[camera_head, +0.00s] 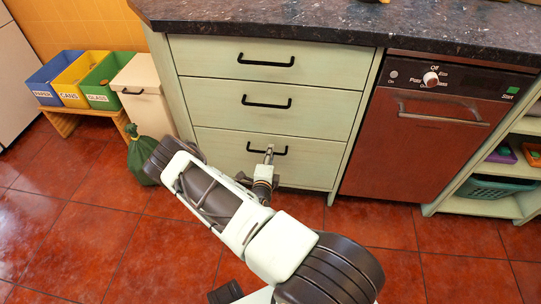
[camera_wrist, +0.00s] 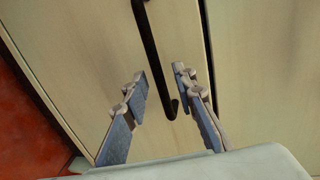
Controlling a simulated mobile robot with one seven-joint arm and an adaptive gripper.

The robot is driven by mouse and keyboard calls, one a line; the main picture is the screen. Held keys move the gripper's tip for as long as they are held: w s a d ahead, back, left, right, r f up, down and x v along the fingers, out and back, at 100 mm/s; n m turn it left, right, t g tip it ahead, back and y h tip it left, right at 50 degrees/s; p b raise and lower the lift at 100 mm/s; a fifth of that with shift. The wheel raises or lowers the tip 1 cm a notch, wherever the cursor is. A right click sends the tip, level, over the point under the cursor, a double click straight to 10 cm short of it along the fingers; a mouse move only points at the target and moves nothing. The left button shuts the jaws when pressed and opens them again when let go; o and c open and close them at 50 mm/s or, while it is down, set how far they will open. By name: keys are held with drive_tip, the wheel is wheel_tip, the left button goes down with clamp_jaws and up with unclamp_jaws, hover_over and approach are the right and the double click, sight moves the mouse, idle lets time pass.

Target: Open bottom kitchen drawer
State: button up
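The bottom drawer (camera_head: 222,148) is the lowest of three pale green drawer fronts and looks shut, flush with the cabinet. Its black bar handle (camera_head: 281,154) also shows in the wrist view (camera_wrist: 148,42), running down from the top edge to a hooked end. My gripper (camera_head: 269,152) is at the handle in the head view. In the wrist view its two fingers (camera_wrist: 160,84) are apart, one on each side of the handle near its end. I see gaps between the bar and both fingers. Whether the fingertips touch the drawer front is unclear.
The middle drawer (camera_head: 215,97) and top drawer (camera_head: 205,52) are shut above. A red dishwasher (camera_head: 410,145) stands to the right. A green bag (camera_head: 140,160) and a white bin (camera_head: 146,100) stand left. Red tiled floor (camera_head: 175,250) before the cabinet is mostly clear, beneath my arm.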

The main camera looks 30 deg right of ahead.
drive_tip(key=shift+w+d+f, duration=0.1)
drive_tip(key=shift+w+d, duration=0.2)
drive_tip(key=shift+w, duration=0.15)
clamp_jaws()
